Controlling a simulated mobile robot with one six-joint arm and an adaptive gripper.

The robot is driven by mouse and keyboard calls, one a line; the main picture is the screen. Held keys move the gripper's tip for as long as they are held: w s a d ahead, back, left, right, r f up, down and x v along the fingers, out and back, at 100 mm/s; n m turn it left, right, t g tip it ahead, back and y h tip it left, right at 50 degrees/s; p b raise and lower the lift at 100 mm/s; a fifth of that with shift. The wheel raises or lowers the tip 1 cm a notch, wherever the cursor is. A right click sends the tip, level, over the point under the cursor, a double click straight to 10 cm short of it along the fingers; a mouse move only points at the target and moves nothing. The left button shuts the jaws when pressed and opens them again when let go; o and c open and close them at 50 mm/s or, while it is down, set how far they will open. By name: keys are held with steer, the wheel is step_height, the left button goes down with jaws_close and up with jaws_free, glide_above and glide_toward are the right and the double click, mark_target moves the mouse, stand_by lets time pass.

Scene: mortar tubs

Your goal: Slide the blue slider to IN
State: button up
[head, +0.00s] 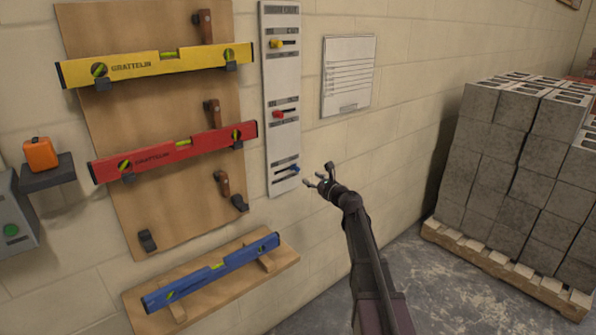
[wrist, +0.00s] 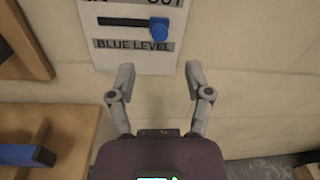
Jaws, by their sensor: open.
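The blue slider (head: 294,168) is the lowest on the white wall board (head: 283,130). In the wrist view the blue slider (wrist: 159,28) sits at the right end of its dark slot, under the word OUT and above the label BLUE LEVEL (wrist: 133,45). The lettering at the slot's left end is cut off by the frame edge. My gripper (head: 318,175) is right of the blue slider and apart from it. In the wrist view my gripper (wrist: 160,80) is open and empty, its fingers below the slider.
Above are a red slider (head: 281,114) and a yellow slider (head: 277,43). The blue level (head: 212,270) lies on a wooden shelf at lower left. A wooden backboard with red and yellow levels is left. A pallet of grey blocks (head: 520,150) stands right.

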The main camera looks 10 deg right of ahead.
mark_target(298, 170)
steer(key=x, duration=0.8)
steer(key=shift+w+a, duration=0.2)
jaws_close()
